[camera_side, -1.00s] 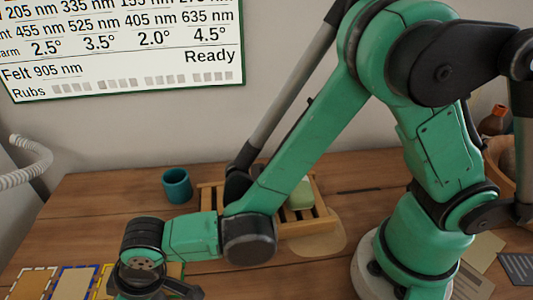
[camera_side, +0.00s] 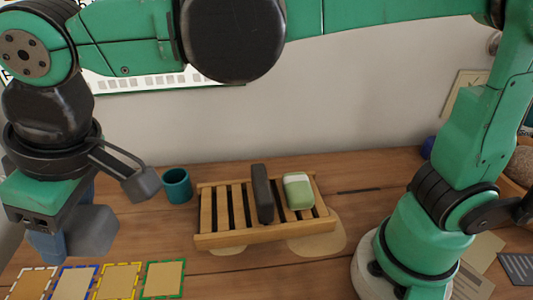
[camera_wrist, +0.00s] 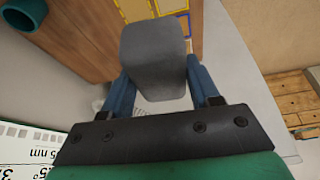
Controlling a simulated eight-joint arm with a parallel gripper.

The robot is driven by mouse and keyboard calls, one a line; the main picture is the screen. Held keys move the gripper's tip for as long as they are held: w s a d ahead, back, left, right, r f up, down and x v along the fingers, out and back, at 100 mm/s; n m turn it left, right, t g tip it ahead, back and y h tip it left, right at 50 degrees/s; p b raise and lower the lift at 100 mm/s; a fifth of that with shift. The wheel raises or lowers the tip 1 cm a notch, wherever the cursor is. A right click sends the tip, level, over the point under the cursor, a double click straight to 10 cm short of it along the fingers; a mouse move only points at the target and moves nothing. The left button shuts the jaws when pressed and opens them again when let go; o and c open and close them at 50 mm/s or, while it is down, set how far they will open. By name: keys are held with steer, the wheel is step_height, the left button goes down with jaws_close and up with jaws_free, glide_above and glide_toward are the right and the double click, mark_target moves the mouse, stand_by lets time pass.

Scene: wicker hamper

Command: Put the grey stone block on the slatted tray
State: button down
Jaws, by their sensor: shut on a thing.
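My gripper (camera_side: 68,228) is at the left of the side view, raised above the table and left of the slatted tray. Its blue fingers are shut on the grey stone block (camera_side: 92,232). In the wrist view the grey block (camera_wrist: 153,62) sits between the two fingers, filling the middle. The slatted wooden tray (camera_side: 262,236) rests on the table at centre. A dark upright block (camera_side: 262,193) and a pale green and white block (camera_side: 298,191) are on it, and its left slats are bare.
A teal cup (camera_side: 176,187) stands behind the tray's left end, and shows in the wrist view (camera_wrist: 22,14). Several colour-bordered cards, including a green one (camera_side: 165,279), lie at front left. Table between cards and tray is clear.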

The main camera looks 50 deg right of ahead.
steer(key=shift+d+r, duration=0.15)
steer(key=shift+r, duration=0.25)
steer(key=w+d+r+m+t+h, duration=0.1)
steer(key=w+d+r+m+h, duration=0.15)
steer(key=d+m, duration=0.6)
steer(key=r+m+g+h, duration=0.1)
steer(key=m+h, duration=0.3)
steer(key=m, duration=0.4)
glide_above(226, 200)
steer(key=s+a, duration=0.1)
steer(key=shift+m, duration=0.25)
step_height(226, 200, down, 19)
steer(key=shift+f, duration=0.2)
steer(key=shift+f, duration=0.1)
steer(key=shift+c, duration=1.1)
jaws_free()
